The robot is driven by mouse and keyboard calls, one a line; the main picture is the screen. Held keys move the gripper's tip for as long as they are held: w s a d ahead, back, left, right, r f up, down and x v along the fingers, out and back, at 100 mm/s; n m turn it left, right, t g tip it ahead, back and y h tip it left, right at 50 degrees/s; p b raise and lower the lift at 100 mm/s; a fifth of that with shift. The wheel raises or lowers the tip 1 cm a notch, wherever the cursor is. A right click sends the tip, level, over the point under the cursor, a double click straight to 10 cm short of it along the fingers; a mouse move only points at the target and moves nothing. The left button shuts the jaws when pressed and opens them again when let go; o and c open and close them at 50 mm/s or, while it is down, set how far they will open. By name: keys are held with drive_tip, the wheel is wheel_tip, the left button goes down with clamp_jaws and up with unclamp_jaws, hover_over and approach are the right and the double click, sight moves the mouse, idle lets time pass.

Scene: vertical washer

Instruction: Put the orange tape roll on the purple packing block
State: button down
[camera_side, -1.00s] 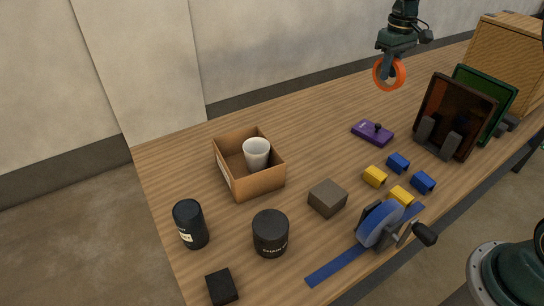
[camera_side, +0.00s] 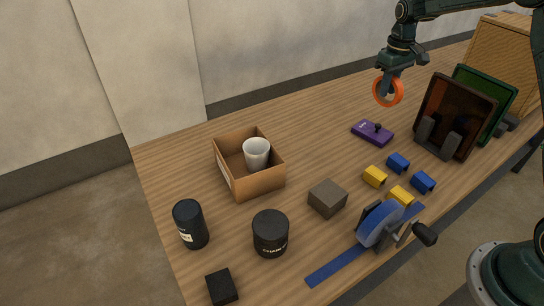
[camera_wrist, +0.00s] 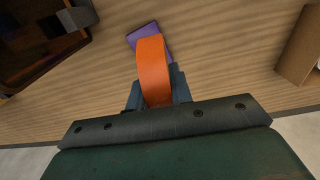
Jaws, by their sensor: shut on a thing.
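The orange tape roll (camera_side: 399,91) hangs upright from my gripper (camera_side: 387,82), above the table. My gripper is shut on its ring. In the wrist view the orange tape roll (camera_wrist: 153,70) shows edge-on between the fingers of my gripper (camera_wrist: 158,92). In the wrist view the purple packing block (camera_wrist: 140,34) is partly hidden behind the roll.
Blue and yellow blocks (camera_side: 398,162) lie just in front of the purple block. A dark bin (camera_side: 458,110) stands upright to the right. A cardboard box (camera_side: 262,186) with a white cup (camera_side: 257,152) is to the left. Table around the purple block's left is clear.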

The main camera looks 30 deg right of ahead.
wheel_tip(320, 180, down, 8)
drive_tip(key=shift+f, duration=0.15)
drive_tip(key=shift+f, duration=2.05)
drive_tip(key=shift+f, duration=0.2)
drive_tip(key=c, duration=1.3)
unclamp_jaws()
drive_tip(key=shift+o, duration=0.2)
drive_tip(key=shift+r, duration=0.1)
wheel_tip(320, 180, up, 11)
drive_tip(key=shift+r, duration=0.6)
